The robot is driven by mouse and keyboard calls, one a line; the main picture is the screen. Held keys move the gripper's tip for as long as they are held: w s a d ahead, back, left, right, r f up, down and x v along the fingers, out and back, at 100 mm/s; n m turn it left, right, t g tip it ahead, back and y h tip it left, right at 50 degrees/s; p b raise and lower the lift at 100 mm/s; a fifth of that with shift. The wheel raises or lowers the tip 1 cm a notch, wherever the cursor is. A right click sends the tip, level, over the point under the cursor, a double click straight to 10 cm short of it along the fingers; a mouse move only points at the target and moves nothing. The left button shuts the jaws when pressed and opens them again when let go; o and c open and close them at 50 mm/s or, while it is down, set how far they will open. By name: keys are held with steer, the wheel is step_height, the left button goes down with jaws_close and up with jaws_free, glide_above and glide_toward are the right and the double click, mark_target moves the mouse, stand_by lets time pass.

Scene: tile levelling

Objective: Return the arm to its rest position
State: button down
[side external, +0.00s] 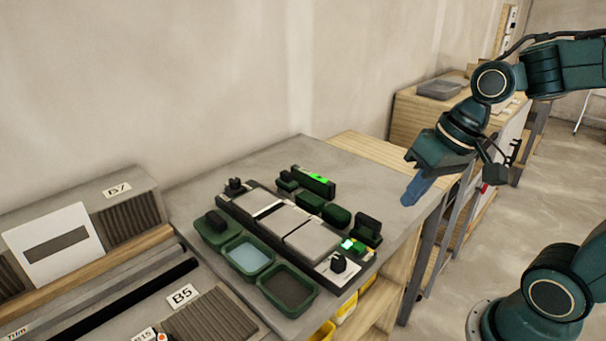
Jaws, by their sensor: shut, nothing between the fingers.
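My gripper (416,189) hangs at the right end of the worktop, tilted downward, with its blue fingers together and nothing held. It is above and right of the tile fixture (328,268) and apart from everything on the worktop. Grey tiles (313,240) lie in the dark fixture, with a dark clamp-like knob at each end. My dark green arm reaches in from the right edge.
Green trays, one with bluish contents (247,256) and one dark (288,289), stand in front of the fixture. Dark green blocks (337,215) sit behind it. A wooden bench (412,117) stands behind. The worktop's right part is clear.

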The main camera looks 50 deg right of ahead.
steer(key=s+d+r+n+t+h, duration=0.1)
steer(key=s+r+n, duration=0.2)
steer(key=s, duration=0.2)
steer(key=shift+s+d+r+t+h, duration=0.15)
steer(key=shift+s+r+t+h, duration=0.15)
steer(key=shift+s+t, duration=0.1)
stand_by(7.1)
